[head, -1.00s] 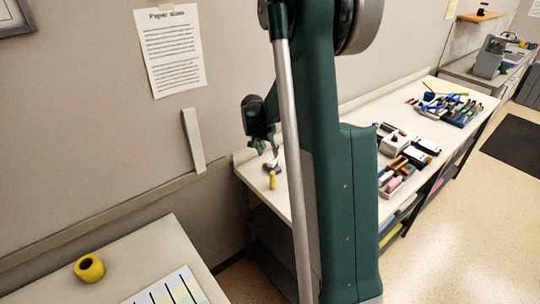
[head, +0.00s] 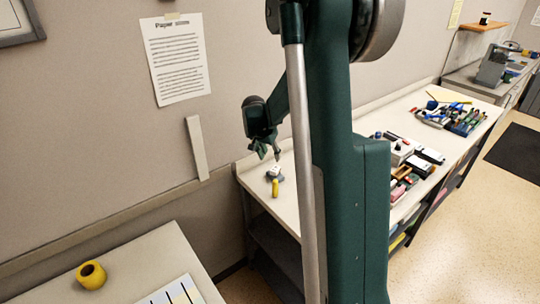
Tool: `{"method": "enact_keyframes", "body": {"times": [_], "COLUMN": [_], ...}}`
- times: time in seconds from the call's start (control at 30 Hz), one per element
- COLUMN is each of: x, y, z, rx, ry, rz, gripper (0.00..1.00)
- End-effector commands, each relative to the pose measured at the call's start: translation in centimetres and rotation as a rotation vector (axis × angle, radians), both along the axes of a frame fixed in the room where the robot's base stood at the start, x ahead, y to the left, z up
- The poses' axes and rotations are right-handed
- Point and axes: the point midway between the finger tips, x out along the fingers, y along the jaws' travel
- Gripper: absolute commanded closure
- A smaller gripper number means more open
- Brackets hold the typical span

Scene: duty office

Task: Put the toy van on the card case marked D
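My gripper (head: 268,152) hangs over the left end of the long bench at the wall, small and dark green. It is just above a small white thing (head: 274,170) on a grey-blue base, with a gap that I cannot judge. A small yellow upright piece (head: 275,188) stands just in front of it. I cannot tell from here whether any of these is the toy van. The finger opening is too small to read. No card case or letter D can be made out; part of the bench is hidden behind my arm.
The bench (head: 298,205) holds white and dark boxes (head: 428,155) and a blue tray of tools (head: 465,122) to the right of my arm. A nearer table at lower left bears a yellow ring-shaped roll (head: 91,274) and a striped sheet (head: 172,292). The bench's left end is mostly clear.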

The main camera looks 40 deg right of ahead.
Motion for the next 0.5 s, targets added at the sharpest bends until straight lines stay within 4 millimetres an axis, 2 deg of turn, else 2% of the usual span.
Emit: {"method": "enact_keyframes", "body": {"times": [0.27,0.5], "x": [-0.2,-1.0], "y": [0.5,3.1], "z": [0.4,2.7], "rx": [0.0,0.001], "ry": [-0.001,-0.009], "rz": [0.011,0.074], "gripper": [0.63,0.63]}}
